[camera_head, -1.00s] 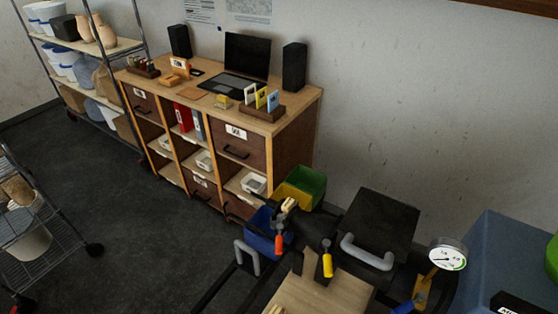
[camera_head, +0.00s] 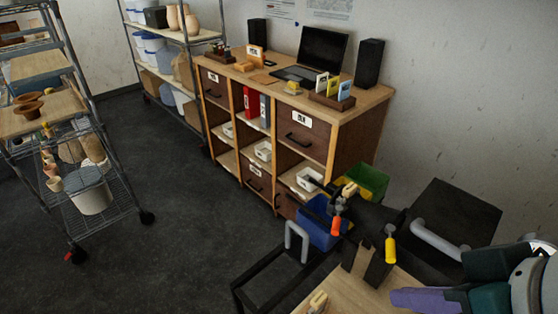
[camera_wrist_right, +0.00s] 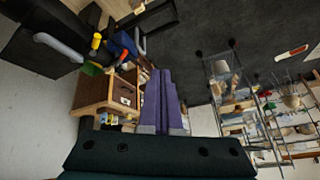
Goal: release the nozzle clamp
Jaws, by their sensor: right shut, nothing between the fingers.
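Two clamp-like handles, an orange-red one (camera_head: 336,226) and a yellow one (camera_head: 390,249), stand upright on dark fixtures behind the near wooden bench top (camera_head: 368,297). I cannot tell which one is the nozzle clamp. My right gripper (camera_head: 396,297) enters the head view from the right, its purple fingers shut and empty, just below and right of the yellow handle in the picture and touching nothing I can make out. In the right wrist view the purple fingers (camera_wrist_right: 163,74) lie together, and the yellow handle (camera_wrist_right: 97,41) shows to their upper left. My left gripper is not in view.
Blue (camera_head: 318,222) and green (camera_head: 368,181) bins stand beside the fixtures. A black seat-like block with a grey handle (camera_head: 436,240) is to the right. A wooden cabinet (camera_head: 345,128) with a laptop is behind. A wire cart (camera_head: 92,195) stands left; dark floor between is free.

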